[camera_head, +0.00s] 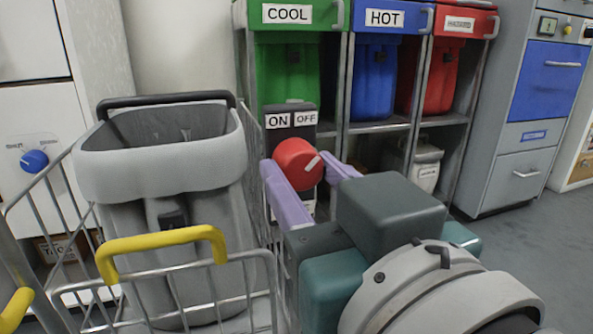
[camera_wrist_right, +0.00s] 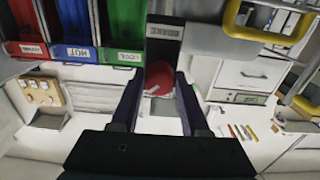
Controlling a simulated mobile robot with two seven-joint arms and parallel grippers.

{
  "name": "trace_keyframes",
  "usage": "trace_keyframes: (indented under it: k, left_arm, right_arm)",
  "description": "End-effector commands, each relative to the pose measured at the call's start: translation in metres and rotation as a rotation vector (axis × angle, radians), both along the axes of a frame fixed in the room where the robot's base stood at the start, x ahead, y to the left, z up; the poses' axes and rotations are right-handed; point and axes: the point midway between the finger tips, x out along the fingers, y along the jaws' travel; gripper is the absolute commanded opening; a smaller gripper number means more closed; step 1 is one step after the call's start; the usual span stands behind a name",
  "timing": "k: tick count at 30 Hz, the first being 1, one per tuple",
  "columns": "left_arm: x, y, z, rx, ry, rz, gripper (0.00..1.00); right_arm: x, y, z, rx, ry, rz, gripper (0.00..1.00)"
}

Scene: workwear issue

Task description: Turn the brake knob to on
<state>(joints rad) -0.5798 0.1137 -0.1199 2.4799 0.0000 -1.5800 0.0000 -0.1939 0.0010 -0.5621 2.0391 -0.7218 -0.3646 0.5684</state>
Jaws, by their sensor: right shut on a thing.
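The red brake knob (camera_head: 296,157) is on a dark upright panel beside the grey bin, below the ON label (camera_head: 277,121) and OFF label (camera_head: 305,118). Its white pointer slants up and right, towards the OFF side. My right gripper (camera_head: 300,166) has its purple fingers on both sides of the knob and is shut on it. In the right wrist view the knob (camera_wrist_right: 158,76) sits between the dark-looking fingers. The fingers hide part of its sides. My left gripper is not in view.
A wire trolley with a yellow handle (camera_head: 160,241) holds the grey bin (camera_head: 160,170) at left. Green (camera_head: 290,65), blue (camera_head: 373,80) and red (camera_head: 441,80) bins stand in a rack behind. Grey drawers (camera_head: 520,178) stand right; open floor lies before them.

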Motion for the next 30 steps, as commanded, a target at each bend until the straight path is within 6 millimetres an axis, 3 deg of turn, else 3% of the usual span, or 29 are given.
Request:
trace_keyframes:
  k: [11, 30]
  left_arm:
    - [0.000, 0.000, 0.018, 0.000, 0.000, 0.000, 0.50]
    - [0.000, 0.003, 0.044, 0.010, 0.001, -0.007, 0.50]
  right_arm:
    - [0.000, 0.000, 0.003, -0.191, -0.060, -0.001, 0.00]
    - [0.001, -0.001, 0.002, -0.766, -0.250, -0.001, 0.00]
